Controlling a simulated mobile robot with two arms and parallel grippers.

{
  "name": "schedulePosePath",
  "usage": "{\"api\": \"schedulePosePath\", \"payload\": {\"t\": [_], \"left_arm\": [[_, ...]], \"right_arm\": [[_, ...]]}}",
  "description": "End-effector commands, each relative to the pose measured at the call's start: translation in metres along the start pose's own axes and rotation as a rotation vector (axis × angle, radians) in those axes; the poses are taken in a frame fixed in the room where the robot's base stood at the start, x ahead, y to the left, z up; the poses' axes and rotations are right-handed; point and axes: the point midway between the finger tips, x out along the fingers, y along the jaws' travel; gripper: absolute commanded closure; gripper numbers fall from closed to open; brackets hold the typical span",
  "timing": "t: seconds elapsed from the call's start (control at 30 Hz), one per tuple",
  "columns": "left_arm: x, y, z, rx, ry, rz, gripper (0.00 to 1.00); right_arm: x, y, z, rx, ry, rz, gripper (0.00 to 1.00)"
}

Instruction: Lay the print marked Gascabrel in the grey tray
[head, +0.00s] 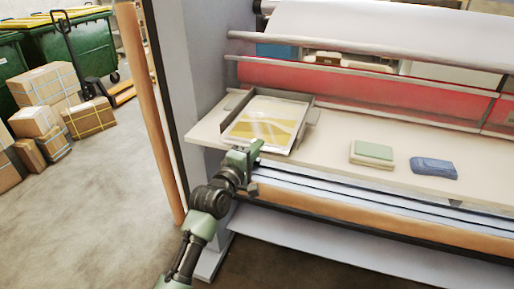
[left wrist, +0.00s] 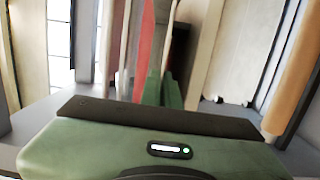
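A print with a yellow and pale pattern (head: 266,122) lies in the grey tray (head: 286,96) at the left end of the table; any name on it is too small to read. The tray's dark rim shows at the back and side. My left gripper (head: 252,150) is at the near edge of the tray, close to the print's front edge; I cannot tell whether it touches. My right gripper is not in view.
A green-topped pad (head: 371,153) and a blue folded cloth (head: 433,168) lie on the pale table (head: 330,150). The laminator's red roller (head: 370,92) runs behind.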

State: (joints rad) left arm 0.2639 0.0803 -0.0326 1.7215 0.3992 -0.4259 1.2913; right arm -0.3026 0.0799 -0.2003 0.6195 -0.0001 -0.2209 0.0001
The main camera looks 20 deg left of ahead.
Motion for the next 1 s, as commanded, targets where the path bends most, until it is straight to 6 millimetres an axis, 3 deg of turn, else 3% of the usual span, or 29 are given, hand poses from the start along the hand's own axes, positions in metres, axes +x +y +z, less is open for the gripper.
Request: {"api": "schedulePosePath", "payload": {"t": [0.33, 0.4, 0.43, 0.8, 1.0], "left_arm": [[0.000, -0.004, 0.000, 0.001, 0.000, 0.001, 1.00], [0.000, -0.003, 0.000, 0.001, 0.000, -0.001, 0.78], [0.000, -0.003, 0.000, 0.001, 0.000, -0.001, 0.76], [0.000, 0.003, 0.000, 0.000, 0.000, 0.001, 0.76], [-0.033, -0.002, 0.000, 0.001, 0.000, -0.002, 0.76]], "right_arm": [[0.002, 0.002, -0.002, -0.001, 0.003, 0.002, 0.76], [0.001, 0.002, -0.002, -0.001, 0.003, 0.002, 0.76], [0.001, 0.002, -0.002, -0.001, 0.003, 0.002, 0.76], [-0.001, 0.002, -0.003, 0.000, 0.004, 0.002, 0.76], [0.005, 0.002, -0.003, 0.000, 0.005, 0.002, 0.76]]}}
